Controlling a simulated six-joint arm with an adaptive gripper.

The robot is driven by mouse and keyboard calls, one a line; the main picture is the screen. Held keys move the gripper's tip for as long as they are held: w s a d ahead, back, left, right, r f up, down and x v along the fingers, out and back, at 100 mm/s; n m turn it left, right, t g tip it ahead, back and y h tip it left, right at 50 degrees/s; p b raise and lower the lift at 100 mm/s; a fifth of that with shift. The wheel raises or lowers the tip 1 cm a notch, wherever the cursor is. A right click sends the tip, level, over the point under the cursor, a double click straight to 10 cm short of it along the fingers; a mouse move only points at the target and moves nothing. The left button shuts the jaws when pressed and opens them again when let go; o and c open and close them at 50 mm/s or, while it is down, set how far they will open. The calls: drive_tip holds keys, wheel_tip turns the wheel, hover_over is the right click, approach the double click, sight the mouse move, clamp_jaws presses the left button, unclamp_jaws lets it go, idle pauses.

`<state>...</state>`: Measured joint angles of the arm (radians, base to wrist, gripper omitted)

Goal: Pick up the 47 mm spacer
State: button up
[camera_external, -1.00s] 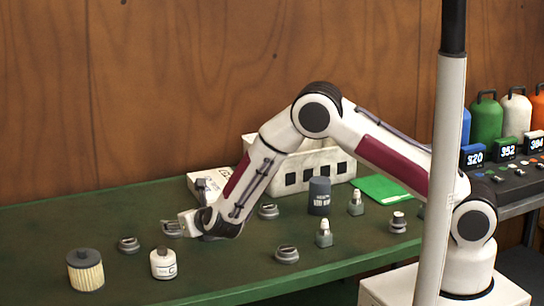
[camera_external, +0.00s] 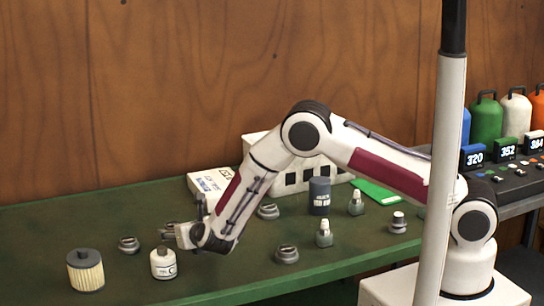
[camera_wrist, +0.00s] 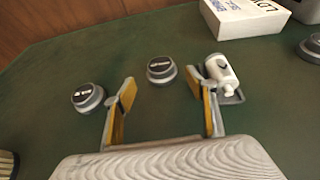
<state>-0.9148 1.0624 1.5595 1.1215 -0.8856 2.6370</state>
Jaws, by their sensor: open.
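Several squat grey round pieces with dark labelled tops stand on the green bench; I cannot read the sizes, so I cannot tell which is the 47 mm spacer. In the wrist view one (camera_wrist: 161,70) lies beyond the gap between my fingers, and another (camera_wrist: 87,97) lies left of the left finger.
A white bottle-like part (camera_wrist: 220,70) on a dark base sits just beyond the right finger. A white box (camera_external: 210,186) lies behind my gripper.

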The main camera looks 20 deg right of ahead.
sight(172, 224)
drive_tip(key=shift+w+f, duration=0.15)
drive_tip(key=shift+w, duration=0.1)
drive_tip(key=shift+w, duration=0.1)
drive_tip(key=shift+w+f, duration=0.1)
drive_tip(key=shift+w, duration=1.6)
drive_tip(key=shift+x, duration=0.9)
drive_tip(key=shift+c, duration=0.3)
drive_tip(key=c, duration=1.3)
drive_tip(key=shift+r, duration=5.05)
